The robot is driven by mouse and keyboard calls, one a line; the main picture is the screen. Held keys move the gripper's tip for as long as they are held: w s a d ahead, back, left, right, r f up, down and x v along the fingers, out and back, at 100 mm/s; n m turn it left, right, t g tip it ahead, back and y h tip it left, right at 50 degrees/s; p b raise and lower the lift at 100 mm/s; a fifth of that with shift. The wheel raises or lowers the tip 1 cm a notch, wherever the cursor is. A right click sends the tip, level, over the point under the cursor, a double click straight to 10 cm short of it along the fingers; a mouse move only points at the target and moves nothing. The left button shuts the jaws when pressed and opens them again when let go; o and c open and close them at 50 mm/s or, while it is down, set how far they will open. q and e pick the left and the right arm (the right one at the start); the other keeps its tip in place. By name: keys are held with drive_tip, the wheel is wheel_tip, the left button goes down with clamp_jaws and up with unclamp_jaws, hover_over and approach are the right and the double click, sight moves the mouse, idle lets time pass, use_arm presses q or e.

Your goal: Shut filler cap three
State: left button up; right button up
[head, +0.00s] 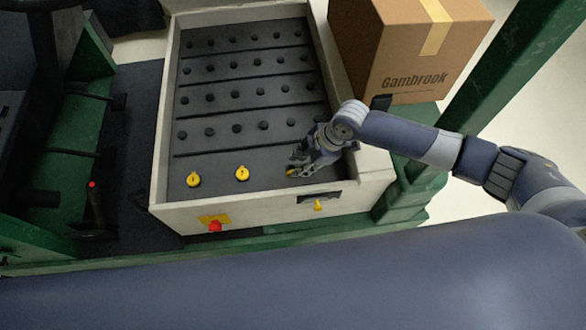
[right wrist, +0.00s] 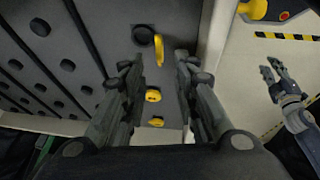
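Three yellow filler caps lie in the front row of the cart's dark top. Two of them, the left cap (head: 193,180) and the middle cap (head: 242,173), lie flat. The third cap (head: 291,171) is partly hidden by my right gripper (head: 303,160). In the right wrist view the third cap (right wrist: 159,50) stands up on edge beside a dark round opening (right wrist: 143,35). My right gripper (right wrist: 158,75) is open, its fingers apart on either side of the row, not touching the cap as far as I see. My left gripper (right wrist: 272,70) shows at right, fingers apart.
The cart's pale rim (head: 170,215) surrounds the dark top, with several black knobs (head: 238,128) in rows. A red button (head: 215,226) and a yellow lever (head: 318,205) sit on its front. A cardboard box (head: 400,55) stands behind my right arm. Green posts flank the cart.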

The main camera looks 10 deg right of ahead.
drive_tip(key=b+x, duration=0.1)
drive_tip(key=x, duration=0.5)
drive_tip(key=shift+c, duration=0.3)
clamp_jaws()
